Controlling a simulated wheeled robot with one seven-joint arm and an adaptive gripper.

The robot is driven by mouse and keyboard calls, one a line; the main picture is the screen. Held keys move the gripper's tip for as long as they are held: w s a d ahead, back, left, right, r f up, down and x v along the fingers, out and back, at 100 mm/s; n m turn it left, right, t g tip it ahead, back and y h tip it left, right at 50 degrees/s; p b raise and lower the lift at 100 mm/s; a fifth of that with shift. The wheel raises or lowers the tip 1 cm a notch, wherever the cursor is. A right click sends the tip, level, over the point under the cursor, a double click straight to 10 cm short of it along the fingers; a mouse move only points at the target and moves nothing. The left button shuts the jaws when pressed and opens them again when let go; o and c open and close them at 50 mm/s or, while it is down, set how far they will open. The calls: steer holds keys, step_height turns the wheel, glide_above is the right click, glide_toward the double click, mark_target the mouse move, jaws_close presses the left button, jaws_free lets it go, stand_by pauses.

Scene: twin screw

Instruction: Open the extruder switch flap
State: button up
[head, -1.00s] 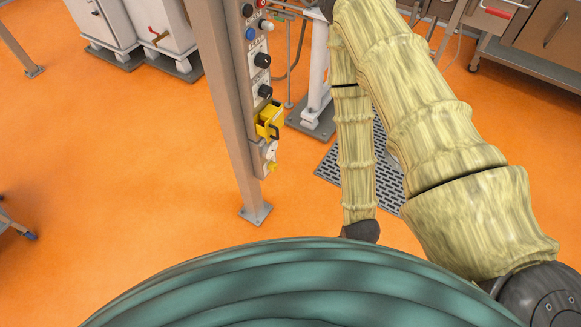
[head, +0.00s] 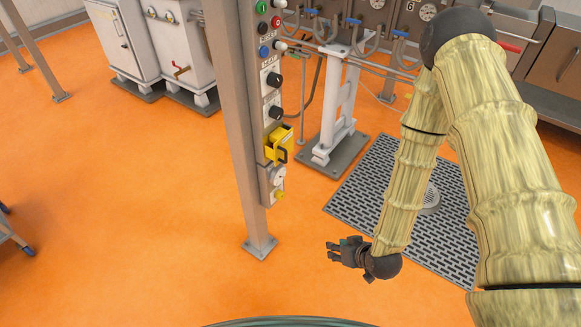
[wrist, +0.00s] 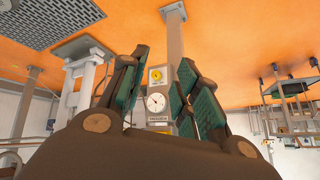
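The yellow extruder switch flap (head: 277,147) with a dark handle loop sits low on the control panel of a grey post. Whether it is closed cannot be made out. My gripper (head: 333,250) is below and right of it in the head view, apart from the panel and touching nothing. In the wrist view my gripper (wrist: 157,90) is open, its teal finger pads well apart. Between them show the panel's round white dial (wrist: 158,102) and a yellow knob (wrist: 157,76), upside down. The flap is not clear in that view.
The grey post (head: 243,150) carries several knobs and buttons above the flap. A white stand (head: 340,105) is behind it and a floor grate (head: 350,197) lies to the right. White cabinets (head: 170,45) stand at the back left.

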steer(key=w+a+r+n+t+y+b, duration=0.35)
steer(key=w+r+b, duration=0.2)
steer(key=w, duration=0.45)
steer(key=w+a+r+n+t+y+b, duration=0.25)
steer(key=w+a+r+y+b, duration=0.35)
steer(key=w, duration=0.5)
steer(key=w+a+r+h+p, duration=0.1)
steer(key=w+a+p, duration=0.2)
steer(key=w+a, duration=0.3)
steer(key=shift+w+t, duration=0.3)
steer(key=shift+w, duration=0.3)
jaws_close()
